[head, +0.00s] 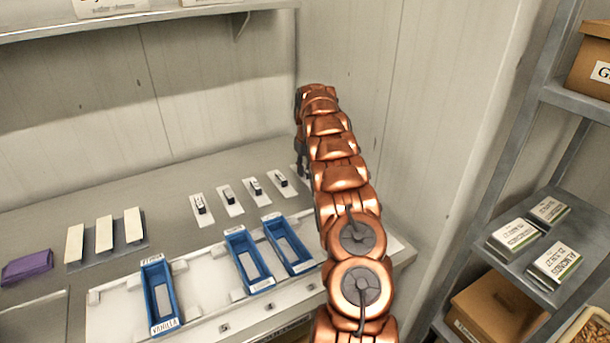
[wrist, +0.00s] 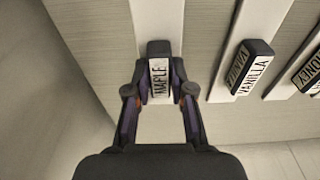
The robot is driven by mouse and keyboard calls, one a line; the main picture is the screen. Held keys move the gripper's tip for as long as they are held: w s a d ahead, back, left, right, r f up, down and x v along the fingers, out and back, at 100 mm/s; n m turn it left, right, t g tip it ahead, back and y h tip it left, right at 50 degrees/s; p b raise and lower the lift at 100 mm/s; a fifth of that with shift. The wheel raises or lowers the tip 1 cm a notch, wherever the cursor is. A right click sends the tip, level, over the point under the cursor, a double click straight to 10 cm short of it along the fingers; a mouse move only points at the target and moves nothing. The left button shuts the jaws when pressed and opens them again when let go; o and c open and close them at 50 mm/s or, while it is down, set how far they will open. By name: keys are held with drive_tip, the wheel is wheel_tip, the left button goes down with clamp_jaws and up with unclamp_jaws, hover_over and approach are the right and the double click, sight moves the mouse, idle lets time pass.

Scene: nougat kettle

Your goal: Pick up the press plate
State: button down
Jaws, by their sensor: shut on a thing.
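In the wrist view my gripper (wrist: 159,92) is shut on the black handle of a press plate labelled MAPLE (wrist: 157,20), a flat white strip. Its fingers sit on either side of the handle. I cannot tell whether the plate touches the counter. Beside it lies a like plate labelled VANILLA (wrist: 232,60), and another dark-handled plate (wrist: 312,72) is partly cut off at the right. In the head view several such plates, including this one (head: 228,198), lie in a row on the counter. My arm hides most of my gripper and the held plate there.
Blue moulds (head: 159,295) stand in a white tray (head: 205,290) at the counter's front. White bars (head: 104,234) and a purple item (head: 27,267) lie at left. A wall stands close behind. A metal rack (head: 512,130) with boxes is at right.

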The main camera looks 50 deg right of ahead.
sight(305, 169)
drive_tip(key=shift+r, duration=0.15)
drive_tip(key=shift+r+b, duration=0.65)
drive_tip(key=shift+r, duration=1)
drive_tip(key=shift+a, duration=0.2)
drive_tip(key=shift+s+a, duration=0.1)
